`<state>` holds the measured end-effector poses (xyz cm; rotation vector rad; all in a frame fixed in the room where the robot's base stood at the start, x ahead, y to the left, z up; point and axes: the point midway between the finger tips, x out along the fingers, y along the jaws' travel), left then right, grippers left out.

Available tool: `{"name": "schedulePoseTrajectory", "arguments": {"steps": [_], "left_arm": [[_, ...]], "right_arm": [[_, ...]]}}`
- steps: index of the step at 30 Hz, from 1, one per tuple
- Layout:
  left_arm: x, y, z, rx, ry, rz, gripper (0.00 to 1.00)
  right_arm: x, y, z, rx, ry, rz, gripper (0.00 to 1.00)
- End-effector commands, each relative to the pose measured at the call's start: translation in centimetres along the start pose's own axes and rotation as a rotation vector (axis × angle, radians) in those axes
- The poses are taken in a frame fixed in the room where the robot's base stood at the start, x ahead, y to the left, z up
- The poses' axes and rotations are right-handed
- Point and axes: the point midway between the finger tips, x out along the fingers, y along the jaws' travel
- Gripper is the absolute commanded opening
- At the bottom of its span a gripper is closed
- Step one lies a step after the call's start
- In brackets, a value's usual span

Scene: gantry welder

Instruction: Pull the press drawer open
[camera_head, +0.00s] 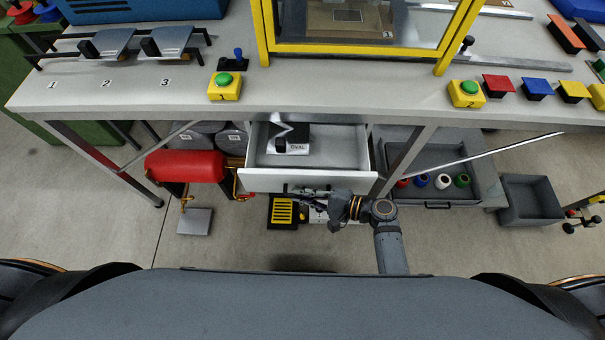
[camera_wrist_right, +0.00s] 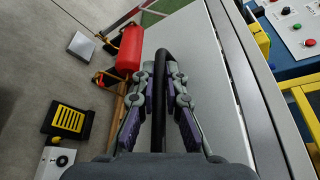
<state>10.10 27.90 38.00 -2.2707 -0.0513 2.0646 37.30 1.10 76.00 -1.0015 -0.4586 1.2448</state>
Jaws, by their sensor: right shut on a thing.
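The press drawer (camera_head: 262,181) under the bench stands pulled out, with its grey inside showing in the head view. A block labelled OVAL (camera_head: 292,146) sits in it toward the back. My right gripper (camera_head: 308,191) is at the drawer's front, partly hidden by its own wrist. In the right wrist view, the gripper's fingers (camera_wrist_right: 161,80) are on both sides of the black bar handle (camera_wrist_right: 161,58) and shut on it. The pale drawer front (camera_wrist_right: 195,60) lies just beside the fingers. My left gripper is not in view.
A red cylinder (camera_head: 186,165) hangs left of the drawer. A grey open drawer (camera_head: 462,191) with several bottles is on the right, beside a grey bin (camera_head: 532,200). A bench leg (camera_head: 405,160) stands close right of the drawer. A black-and-yellow box (camera_head: 283,212) lies below.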

Motion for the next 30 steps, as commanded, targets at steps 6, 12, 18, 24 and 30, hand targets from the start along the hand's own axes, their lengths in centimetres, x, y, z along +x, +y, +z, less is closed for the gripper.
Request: {"name": "schedulePoseTrajectory", "arguments": {"steps": [6,12,18,24,30], "left_arm": [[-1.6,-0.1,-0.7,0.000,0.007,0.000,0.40],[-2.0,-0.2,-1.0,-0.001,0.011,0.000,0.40],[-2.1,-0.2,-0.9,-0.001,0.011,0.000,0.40],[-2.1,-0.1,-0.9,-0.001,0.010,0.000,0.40],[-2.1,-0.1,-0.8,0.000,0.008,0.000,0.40]], "right_arm": [[-1.1,1.7,2.7,0.002,0.001,0.000,0.00],[-1.5,2.7,3.8,0.000,0.001,0.000,0.00],[-1.6,3.0,4.1,-0.002,0.001,-0.001,0.00],[-1.6,3.0,4.0,-0.001,0.001,-0.001,0.00],[-1.6,3.0,4.0,-0.001,0.000,-0.001,0.20]]}}
